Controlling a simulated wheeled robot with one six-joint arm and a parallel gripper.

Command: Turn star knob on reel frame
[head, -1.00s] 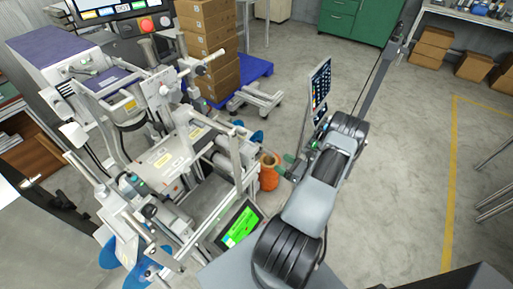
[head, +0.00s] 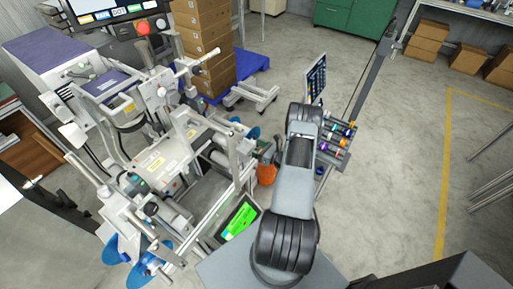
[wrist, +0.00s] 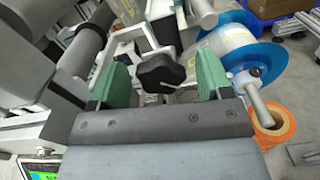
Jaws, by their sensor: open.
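The black star knob (wrist: 160,72) sits on the reel frame in the middle of the wrist view. My gripper (wrist: 163,82) is open, with one green finger on each side of the knob. I cannot tell whether either finger touches it. The grey metal reel frame (head: 232,165) stands left of my arm in the head view, and its bars also show in the wrist view (wrist: 105,65). In the head view the knob cannot be made out, and my gripper (head: 272,152) is small and partly hidden beside the frame's right side.
A blue-flanged reel (wrist: 262,52) and an orange hollow cylinder (wrist: 274,128) lie to the right of the knob. A green-lit screen (head: 238,222) is low on the machine. A rack of coloured spools (head: 338,138) stands behind my arm.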

